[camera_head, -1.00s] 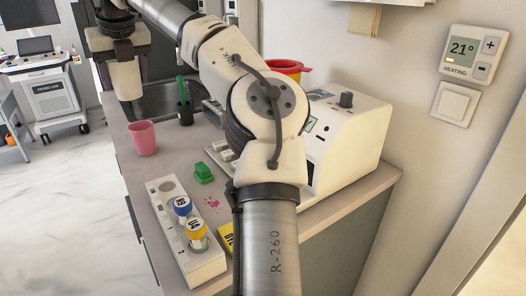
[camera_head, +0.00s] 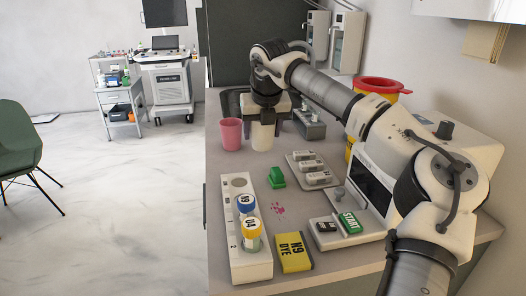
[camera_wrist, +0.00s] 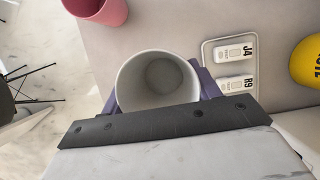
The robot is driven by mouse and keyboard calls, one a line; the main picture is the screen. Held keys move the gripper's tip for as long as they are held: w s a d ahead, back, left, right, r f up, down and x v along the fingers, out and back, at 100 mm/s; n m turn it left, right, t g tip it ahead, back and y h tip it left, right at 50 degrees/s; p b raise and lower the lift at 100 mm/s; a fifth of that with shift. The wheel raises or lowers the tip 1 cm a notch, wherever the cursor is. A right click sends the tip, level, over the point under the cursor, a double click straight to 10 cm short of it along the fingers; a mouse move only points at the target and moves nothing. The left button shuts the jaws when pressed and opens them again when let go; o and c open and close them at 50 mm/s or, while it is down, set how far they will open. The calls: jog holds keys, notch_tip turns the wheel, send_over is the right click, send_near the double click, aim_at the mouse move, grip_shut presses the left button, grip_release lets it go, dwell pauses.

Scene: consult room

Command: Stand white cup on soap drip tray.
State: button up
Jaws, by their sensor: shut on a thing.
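The white cup (camera_head: 262,137) is upright between the fingers of my gripper (camera_head: 265,120), over the counter just right of the pink cup (camera_head: 231,134). In the wrist view, the cup (camera_wrist: 158,78) is seen from above, empty, with purple fingers on both sides of it. My gripper is shut on it. I cannot tell whether its base touches the counter. Two wall dispensers (camera_head: 346,44) hang at the back.
On the counter are a white rack (camera_head: 250,268) with capped vials, a green block (camera_head: 276,177), a tray with labelled pieces (camera_head: 299,157), a yellow dye box (camera_head: 293,252) and a white machine (camera_head: 455,140). A yellow and red bin (camera_head: 380,86) stands behind my arm.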

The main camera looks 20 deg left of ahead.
aim_at(262, 150)
jog(key=shift+f, duration=2.95)
jog(key=shift+f, duration=0.2)
jog(key=o, duration=1)
jog(key=shift+r, duration=0.15)
